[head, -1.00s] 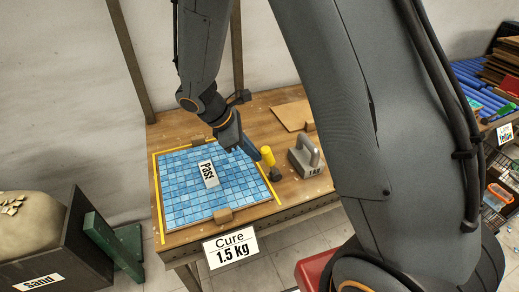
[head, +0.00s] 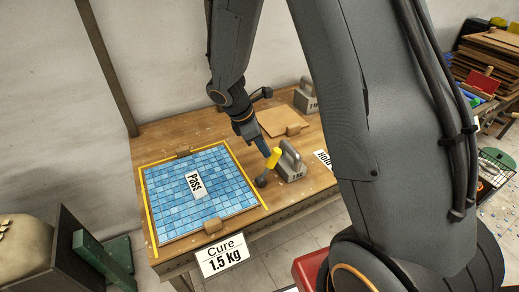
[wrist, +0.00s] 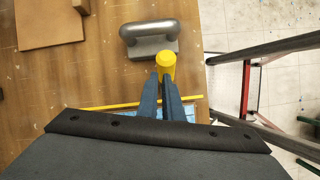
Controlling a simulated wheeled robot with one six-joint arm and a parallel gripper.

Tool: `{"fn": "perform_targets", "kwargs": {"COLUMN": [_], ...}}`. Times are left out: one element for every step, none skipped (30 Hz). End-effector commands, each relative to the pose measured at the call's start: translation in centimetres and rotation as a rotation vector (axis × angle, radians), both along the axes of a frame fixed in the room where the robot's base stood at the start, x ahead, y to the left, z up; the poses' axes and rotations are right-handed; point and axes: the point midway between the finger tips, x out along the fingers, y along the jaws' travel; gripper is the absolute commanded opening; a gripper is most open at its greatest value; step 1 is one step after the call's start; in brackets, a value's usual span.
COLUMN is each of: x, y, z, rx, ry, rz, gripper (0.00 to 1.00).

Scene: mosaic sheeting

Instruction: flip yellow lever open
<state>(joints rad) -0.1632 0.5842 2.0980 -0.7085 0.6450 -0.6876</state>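The yellow lever (head: 273,158) has a yellow grip on a dark pivot (head: 260,182) at the right edge of the blue mosaic sheet (head: 160,203). It leans to the right, away from the sheet, towards the grey weight. My gripper (head: 265,152) is at the grip's upper end, on its sheet side. In the wrist view, the blue fingers (wrist: 164,78) lie close together with a narrow gap, and the round yellow end of the lever (wrist: 167,62) shows just beyond their tips. The fingers look shut and against the lever; exact contact is partly hidden.
A grey weight with a handle (head: 290,165) stands just right of the lever; it also shows in the wrist view (wrist: 150,45). Another weight (head: 307,98) and a tan board (head: 280,118) lie farther back. A "Pass" tag (head: 194,184) rests on the sheet.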

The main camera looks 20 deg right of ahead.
Motion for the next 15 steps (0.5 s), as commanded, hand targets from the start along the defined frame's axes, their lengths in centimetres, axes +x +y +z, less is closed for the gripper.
{"fn": "perform_targets", "kwargs": {"x": [-0.4, -0.4, -0.4, -0.4, -0.4, -0.4, -0.4, -0.4, -0.4, -0.4, -0.4, -0.4, -0.4, -0.4, -0.4], "y": [-1.1, -1.3, -1.5, -1.7, -1.8, -2.0, -2.2, -2.3, -2.5, -2.7, -2.8, -3.0, -3.1, -3.3, -3.5], "z": [-0.2, -0.2, -0.3, -0.3, -0.3, -0.3, -0.3, -0.3, -0.4, -0.4, -0.4, -0.5, -0.5, -0.5, -0.6], "rx": [-0.012, -0.013, -0.014, -0.014, -0.014, -0.014, -0.012, -0.011, -0.009, -0.007, -0.005, -0.003, -0.001, 0.001, 0.002], "ry": [0.012, 0.014, 0.015, 0.015, 0.015, 0.017, 0.017, 0.017, 0.017, 0.017, 0.017, 0.017, 0.016, 0.017, 0.017], "rz": [-0.009, -0.010, -0.011, -0.011, -0.011, -0.011, -0.010, -0.009, -0.009, -0.008, -0.008, -0.007, -0.007, -0.006, -0.005], "gripper": [0.00, 0.00, 0.00, 0.00, 0.00, 0.00, 0.00, 0.00, 0.00, 0.00, 0.00, 0.00, 0.00, 0.00, 0.00]}}
